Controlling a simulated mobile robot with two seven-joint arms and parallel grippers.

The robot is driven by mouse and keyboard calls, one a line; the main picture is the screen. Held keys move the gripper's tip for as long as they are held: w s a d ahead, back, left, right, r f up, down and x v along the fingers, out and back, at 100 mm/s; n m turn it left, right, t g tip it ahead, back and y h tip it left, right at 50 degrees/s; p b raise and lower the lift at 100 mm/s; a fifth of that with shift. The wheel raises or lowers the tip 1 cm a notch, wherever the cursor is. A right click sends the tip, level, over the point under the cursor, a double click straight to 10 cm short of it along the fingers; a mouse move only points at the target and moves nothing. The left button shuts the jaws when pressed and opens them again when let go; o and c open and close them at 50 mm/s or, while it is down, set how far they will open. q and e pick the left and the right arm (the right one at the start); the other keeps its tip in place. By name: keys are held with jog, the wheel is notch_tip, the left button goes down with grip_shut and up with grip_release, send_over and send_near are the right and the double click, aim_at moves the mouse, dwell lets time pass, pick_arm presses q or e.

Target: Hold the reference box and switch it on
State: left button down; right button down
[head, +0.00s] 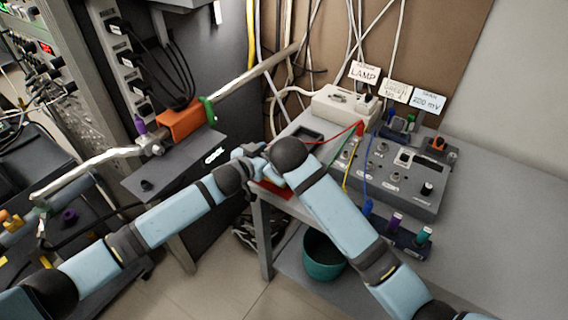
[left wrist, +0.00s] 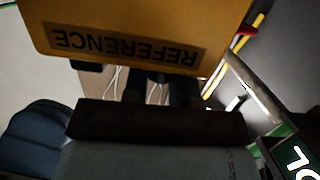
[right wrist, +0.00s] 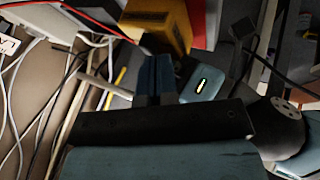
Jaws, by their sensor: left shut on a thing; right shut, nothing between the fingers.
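The yellow reference box (left wrist: 130,15) fills the top of the left wrist view, with its REFERENCE label upside down. My left gripper (left wrist: 152,80) is shut on its near edge. The box also shows at the top of the right wrist view (right wrist: 172,20). My right gripper (right wrist: 153,68) is shut and empty, its fingertips just below the box; I cannot tell if they touch it. In the head view my wrists meet at the bench's left edge and mostly hide the box. I cannot make out its switch.
Sign cards including LAMP (head: 364,73) stand at the back. An orange clamp block (head: 186,124) is at left. A teal bin (head: 323,257) sits below.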

jog(key=shift+x, duration=1.4)
jog(key=shift+w+d, duration=0.4)
jog(key=shift+w, duration=0.2)
jog(key=shift+w+d, duration=0.35)
jog(key=shift+w, duration=0.2)
jog(key=v, duration=1)
pick_arm(q)
jog(key=c, duration=0.8)
grip_release()
jog(key=shift+c, duration=0.2)
